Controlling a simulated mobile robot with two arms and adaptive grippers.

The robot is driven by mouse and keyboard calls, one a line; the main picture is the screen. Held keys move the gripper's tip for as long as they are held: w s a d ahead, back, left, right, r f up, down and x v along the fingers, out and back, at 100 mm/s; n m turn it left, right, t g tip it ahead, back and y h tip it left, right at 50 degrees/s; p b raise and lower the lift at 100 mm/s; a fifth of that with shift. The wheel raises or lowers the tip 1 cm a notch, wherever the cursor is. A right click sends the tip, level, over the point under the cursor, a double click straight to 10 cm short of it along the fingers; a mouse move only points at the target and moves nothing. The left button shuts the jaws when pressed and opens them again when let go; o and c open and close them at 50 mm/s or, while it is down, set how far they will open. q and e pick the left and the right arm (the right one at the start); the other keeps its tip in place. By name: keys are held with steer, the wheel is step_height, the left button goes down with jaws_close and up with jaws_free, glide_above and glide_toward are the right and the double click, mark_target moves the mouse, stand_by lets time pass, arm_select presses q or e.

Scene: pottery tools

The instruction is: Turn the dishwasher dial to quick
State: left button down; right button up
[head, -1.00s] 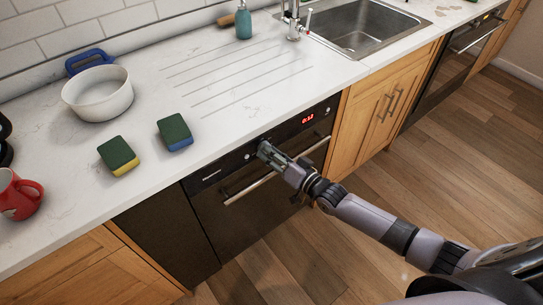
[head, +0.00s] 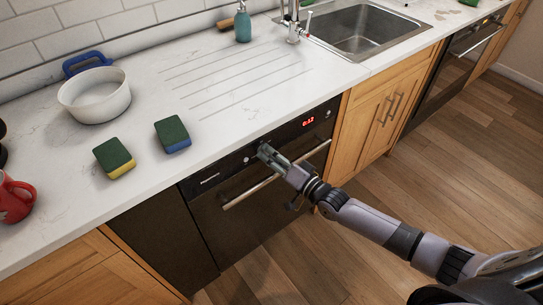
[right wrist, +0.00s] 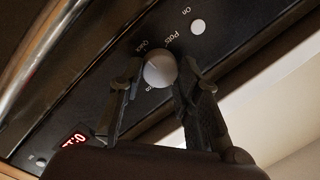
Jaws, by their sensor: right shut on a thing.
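The black dishwasher (head: 235,228) is under the counter, its door closed with a long metal handle (head: 250,190). My right gripper (head: 264,150) reaches its control panel. In the right wrist view the pale round dial (right wrist: 160,70) sits between the two fingers of my right gripper (right wrist: 163,66), which are shut on it. Labels around the dial are partly hidden; "Pots" (right wrist: 170,40) and what looks like "Quick" (right wrist: 144,46) show. I cannot see which way the dial points. My left gripper is out of view.
A red display (head: 308,121) is lit on the panel. The counter above holds two sponges (head: 172,131), a white pot (head: 95,98) and a red mug (head: 12,200). The floor in front is clear.

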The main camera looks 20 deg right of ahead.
steer(key=o, duration=1.2)
steer(key=shift+c, duration=0.2)
steer(key=v, duration=1.2)
